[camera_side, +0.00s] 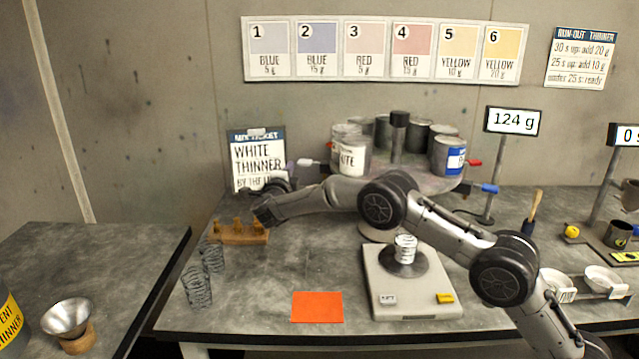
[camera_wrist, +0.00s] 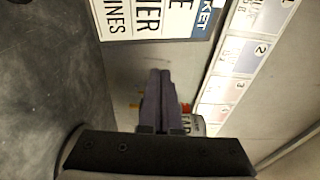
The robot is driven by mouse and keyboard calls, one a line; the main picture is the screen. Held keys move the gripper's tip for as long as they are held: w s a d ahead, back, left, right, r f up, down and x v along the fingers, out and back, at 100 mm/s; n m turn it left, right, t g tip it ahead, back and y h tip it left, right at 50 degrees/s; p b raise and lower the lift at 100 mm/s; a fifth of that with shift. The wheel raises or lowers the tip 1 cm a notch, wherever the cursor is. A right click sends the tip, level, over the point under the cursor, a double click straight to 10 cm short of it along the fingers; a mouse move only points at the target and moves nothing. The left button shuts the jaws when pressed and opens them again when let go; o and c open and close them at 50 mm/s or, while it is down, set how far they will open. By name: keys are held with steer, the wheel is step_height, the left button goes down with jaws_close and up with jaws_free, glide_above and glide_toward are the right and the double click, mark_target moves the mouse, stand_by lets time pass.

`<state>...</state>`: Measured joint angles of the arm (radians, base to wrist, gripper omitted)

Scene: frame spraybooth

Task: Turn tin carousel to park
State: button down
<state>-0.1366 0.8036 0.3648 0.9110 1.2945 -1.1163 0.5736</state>
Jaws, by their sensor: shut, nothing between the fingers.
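The tin carousel (camera_side: 436,184) stands at the back of the bench, a round platform with several tins around a dark central post (camera_side: 398,135). Coloured handles stick out from its rim: a blue one (camera_side: 488,188) at the right front, a red one (camera_side: 474,162) at the right, and a pale one (camera_side: 306,162) at the left. My gripper (camera_side: 290,166) is left of the carousel, close to the pale handle; I cannot tell if they touch. In the wrist view my dark fingers (camera_wrist: 158,76) are together and empty, with a labelled tin (camera_wrist: 194,125) partly hidden behind them.
A ticket board (camera_side: 258,160) stands behind my gripper. A scale (camera_side: 385,290) bearing a small tin (camera_side: 405,248) sits below my arm. An orange sheet (camera_side: 317,307) lies at the front.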

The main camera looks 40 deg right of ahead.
steer(key=a, duration=1.1)
steer(key=s+d+r+m+t+h, duration=0.1)
steer(key=s+d+r, duration=0.3)
steer(key=r, duration=1.1)
steer(key=s+d+r+t, duration=0.2)
steer(key=s+d+r, duration=0.2)
steer(key=r, duration=1)
steer(key=s+a+r+n+t+y, duration=0.2)
steer(key=s+r+n+t+y, duration=0.5)
steer(key=s+r+n, duration=0.6)
steer(key=s+a+f+n+g+y, duration=0.2)
steer(key=s+a+f+n+y, duration=0.1)
steer(key=s+f+n+y, duration=0.25)
steer(key=s+a+f+n+g+y, duration=0.1)
steer(key=s+a+f+n+y, duration=0.25)
steer(key=s+f, duration=0.45)
steer(key=s+d+f+n+g, duration=0.1)
steer(key=s+f+n+g, duration=0.2)
steer(key=s+f+g, duration=0.3)
steer(key=s+d+f+n+g, duration=0.1)
steer(key=s+f+n+g, duration=0.3)
steer(key=s+f, duration=1)
step_height(320, 180, down, 7)
steer(key=shift+s+f+g+h, duration=0.15)
steer(key=shift+g+h, duration=0.25)
steer(key=shift+g, duration=0.8)
